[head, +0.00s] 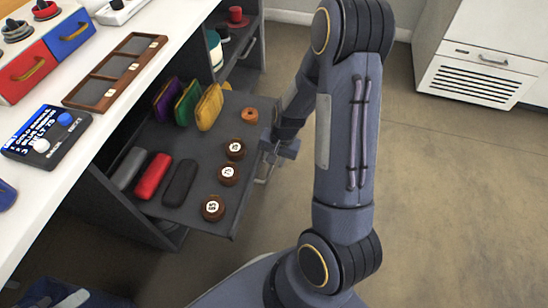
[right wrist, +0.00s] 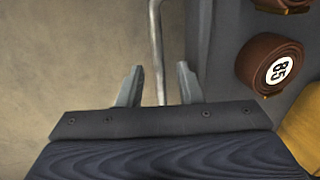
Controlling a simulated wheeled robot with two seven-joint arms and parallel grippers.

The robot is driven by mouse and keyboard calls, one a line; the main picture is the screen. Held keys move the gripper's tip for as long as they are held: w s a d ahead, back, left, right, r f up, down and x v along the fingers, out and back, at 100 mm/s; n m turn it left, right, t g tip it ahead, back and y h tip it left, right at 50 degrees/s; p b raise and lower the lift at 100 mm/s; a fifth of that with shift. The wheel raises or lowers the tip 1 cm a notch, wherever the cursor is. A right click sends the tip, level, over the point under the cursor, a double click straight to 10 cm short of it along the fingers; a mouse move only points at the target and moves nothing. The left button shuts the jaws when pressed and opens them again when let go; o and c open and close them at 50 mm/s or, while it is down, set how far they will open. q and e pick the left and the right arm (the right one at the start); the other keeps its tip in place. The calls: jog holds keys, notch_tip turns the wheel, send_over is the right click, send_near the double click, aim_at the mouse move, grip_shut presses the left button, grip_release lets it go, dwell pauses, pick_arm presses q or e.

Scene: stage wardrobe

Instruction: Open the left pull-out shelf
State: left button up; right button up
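The dark grey pull-out shelf (head: 195,208) stands out from under the white counter. It carries several things and its front edge faces the floor on the right. A thin metal handle (head: 262,178) is on that front edge; it also shows as a bar in the right wrist view (right wrist: 157,40). My right gripper (right wrist: 160,78) is at the handle, partly hidden by its own arm in the head view. Its two fingers are apart, one on each side of the bar, with a gap to each. My left gripper is not in view.
On the shelf are purple, green and yellow pouches (head: 209,107), cases including a red one (head: 152,177), and several brown rolls (head: 213,208). Another open compartment with a red hat (head: 236,17) lies beyond. The floor (head: 450,190) to the right is clear up to a white cabinet (head: 480,75).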

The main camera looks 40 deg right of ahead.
notch_tip(320, 180, up, 8)
jog(key=s+p, duration=0.1)
jog(key=p, duration=0.2)
jog(key=shift+d+f+p, duration=0.15)
jog(key=shift+d+p, duration=0.2)
jog(key=shift+d, duration=0.1)
jog(key=shift+s, duration=0.1)
jog(key=s+a+r+n+t+y, duration=0.1)
jog(key=s+a+r+n, duration=0.2)
jog(key=r, duration=0.4)
jog(key=s+a+r+n+t+y, duration=0.1)
jog(key=s+a+r, duration=0.25)
jog(key=r, duration=0.35)
jog(key=s+a+r+n+t, duration=0.2)
jog(key=s+a+r+n, duration=0.35)
jog(key=s, duration=0.25)
notch_tip(320, 180, up, 28)
jog(key=p, duration=2.8)
jog(key=shift+s+a+m, duration=0.15)
jog(key=shift+s+m, duration=0.25)
jog(key=shift+m, duration=0.05)
